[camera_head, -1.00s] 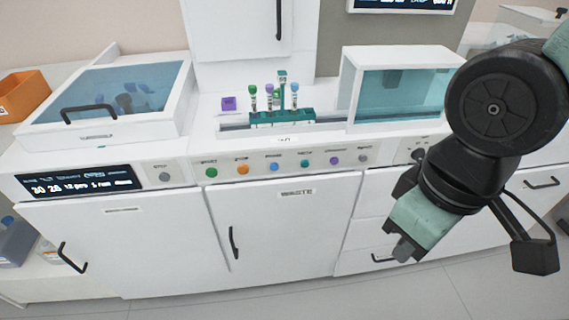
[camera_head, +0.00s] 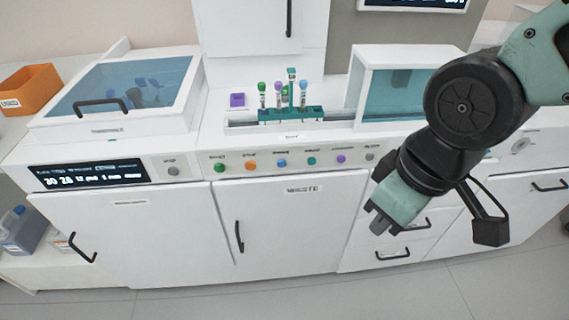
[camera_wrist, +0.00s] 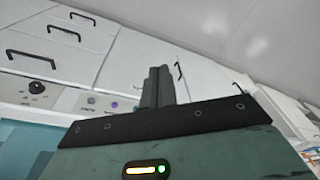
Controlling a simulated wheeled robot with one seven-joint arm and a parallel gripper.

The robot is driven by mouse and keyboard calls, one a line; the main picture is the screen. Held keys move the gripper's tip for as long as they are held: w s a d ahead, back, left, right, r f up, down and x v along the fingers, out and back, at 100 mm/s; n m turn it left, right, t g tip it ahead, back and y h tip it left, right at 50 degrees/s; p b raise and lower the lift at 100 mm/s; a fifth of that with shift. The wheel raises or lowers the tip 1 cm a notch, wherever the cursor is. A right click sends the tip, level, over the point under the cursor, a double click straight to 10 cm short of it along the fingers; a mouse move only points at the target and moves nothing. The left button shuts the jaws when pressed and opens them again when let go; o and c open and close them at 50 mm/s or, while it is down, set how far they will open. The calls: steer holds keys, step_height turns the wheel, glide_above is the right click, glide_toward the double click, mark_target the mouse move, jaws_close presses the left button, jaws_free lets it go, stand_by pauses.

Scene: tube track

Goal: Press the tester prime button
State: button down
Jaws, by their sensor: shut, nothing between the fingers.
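A row of coloured buttons runs along the white front panel of the tester (camera_head: 190,187). My gripper (camera_head: 379,226) is shut and empty, pointing down in front of the drawers, right of and lower than the buttons. In the wrist view my shut fingers (camera_wrist: 158,87) show near the purple button (camera_wrist: 114,105); the blue one is not clearly visible there.
A teal rack (camera_head: 291,115) with several capped tubes stands on the deck behind the buttons. A display (camera_head: 88,175) and a grey button (camera_head: 173,171) are at the left. A black knob (camera_wrist: 36,87) shows in the wrist view. Handles protrude from the doors and drawers below.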

mark_target(281, 164)
steer(key=w+a+f+n+t+y+p, duration=0.2)
steer(key=w+a+f+n, duration=0.2)
steer(key=w, duration=0.4)
steer(key=w+a+f+n+t+y+p, duration=0.1)
steer(key=w+a+f+n+t+p, duration=0.1)
steer(key=w+a+f+n, duration=0.2)
steer(key=w+a, duration=0.2)
steer(key=w, duration=0.2)
steer(key=shift+a+n+y, duration=0.4)
steer(key=shift+f, duration=0.1)
steer(key=w+a+f+p, duration=0.1)
steer(key=w+f, duration=0.1)
steer(key=w+a+f+p, duration=0.1)
steer(key=w+a+f, duration=0.1)
steer(key=w+f, duration=0.1)
steer(key=w+a+f+p, duration=0.2)
steer(key=w, duration=0.1)
steer(key=shift+w+f, duration=0.15)
steer(key=shift+f, duration=0.05)
steer(key=shift+w, duration=0.1)
